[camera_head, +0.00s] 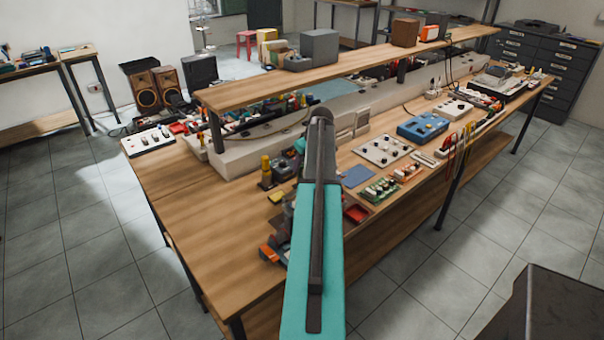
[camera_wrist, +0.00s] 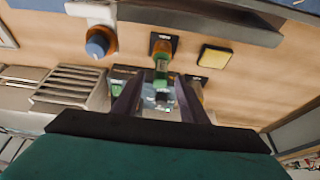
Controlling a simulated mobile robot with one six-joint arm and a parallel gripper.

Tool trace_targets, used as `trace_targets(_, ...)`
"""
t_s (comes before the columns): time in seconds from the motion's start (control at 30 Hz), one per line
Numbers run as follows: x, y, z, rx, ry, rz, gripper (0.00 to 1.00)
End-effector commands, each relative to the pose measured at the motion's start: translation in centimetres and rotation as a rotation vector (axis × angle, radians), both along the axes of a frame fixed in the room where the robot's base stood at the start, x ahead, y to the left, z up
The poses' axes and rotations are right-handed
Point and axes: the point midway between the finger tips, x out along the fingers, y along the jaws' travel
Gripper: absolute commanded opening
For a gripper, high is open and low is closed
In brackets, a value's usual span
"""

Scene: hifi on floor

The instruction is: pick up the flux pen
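In the wrist view my gripper (camera_wrist: 157,88) has two dark fingers standing apart, with no object clearly held between them. Just beyond the fingertips is a small green and orange item (camera_wrist: 161,62) with a dark square base. I cannot tell whether it is the flux pen. In the head view my teal arm reaches over the bench (camera_head: 190,230) and hides part of its top; my gripper cannot be made out there. I cannot identify a flux pen for certain in either view.
The wrist view shows a yellow pad (camera_wrist: 215,57), an orange bottle with a blue cap (camera_wrist: 98,45) and a ribbed metal block (camera_wrist: 66,87) near the fingers. In the head view a raised shelf (camera_head: 370,66) spans the bench. The bench's left front is mostly bare.

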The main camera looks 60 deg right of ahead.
Motion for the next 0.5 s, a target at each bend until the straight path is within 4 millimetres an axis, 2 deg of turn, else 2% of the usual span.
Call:
trace_targets(0.2,0.6,-0.2,-1.5,0.001,0.001,0.000,0.39)
trace_targets(0.5,0.7,-0.3,-1.9,0.000,0.000,-0.001,0.39)
